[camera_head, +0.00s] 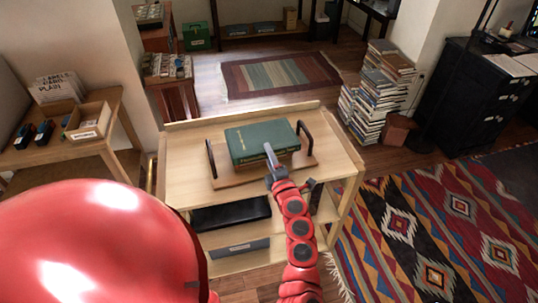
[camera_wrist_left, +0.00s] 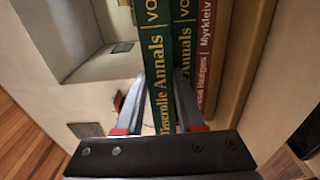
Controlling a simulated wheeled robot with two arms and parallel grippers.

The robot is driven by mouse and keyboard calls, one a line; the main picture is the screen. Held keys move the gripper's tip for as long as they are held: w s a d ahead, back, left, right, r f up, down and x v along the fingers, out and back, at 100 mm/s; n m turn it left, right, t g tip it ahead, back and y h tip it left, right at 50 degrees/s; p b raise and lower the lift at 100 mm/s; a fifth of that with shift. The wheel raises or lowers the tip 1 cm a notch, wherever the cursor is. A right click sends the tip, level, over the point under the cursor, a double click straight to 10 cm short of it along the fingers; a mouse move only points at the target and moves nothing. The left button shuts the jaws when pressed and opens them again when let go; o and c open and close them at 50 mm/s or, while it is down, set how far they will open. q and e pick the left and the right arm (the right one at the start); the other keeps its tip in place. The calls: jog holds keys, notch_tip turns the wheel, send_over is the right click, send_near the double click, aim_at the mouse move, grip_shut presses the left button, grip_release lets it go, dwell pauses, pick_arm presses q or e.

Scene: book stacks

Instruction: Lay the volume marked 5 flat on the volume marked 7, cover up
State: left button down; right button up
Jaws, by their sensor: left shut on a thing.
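A green volume (camera_head: 262,140) with gold lettering lies flat on top of a stack on a wooden rack (camera_head: 230,181). My left gripper (camera_head: 271,156) is at its front spine edge. In the left wrist view my left gripper (camera_wrist_left: 160,112) is shut on this green volume (camera_wrist_left: 158,60), one finger on each side. A second green volume (camera_wrist_left: 184,35) lies directly against it, and a red book (camera_wrist_left: 205,50) comes after that. Both green spines read "Annals"; their volume numbers are hidden or cut off. My right gripper is not in view.
The rack has dark upright handles (camera_head: 305,138) at both ends and stands on a wooden cart (camera_head: 185,150). Bare cart top lies left and right of the rack. A black item (camera_head: 231,214) lies on the shelf below. Book piles (camera_head: 377,95) stand on the floor behind right.

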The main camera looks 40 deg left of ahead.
pick_arm(q)
jog(key=shift+f, duration=0.15)
jog(key=shift+c, duration=2.2)
grip_release()
jog(key=v, duration=0.7)
jog(key=shift+c, duration=0.2)
grip_shut()
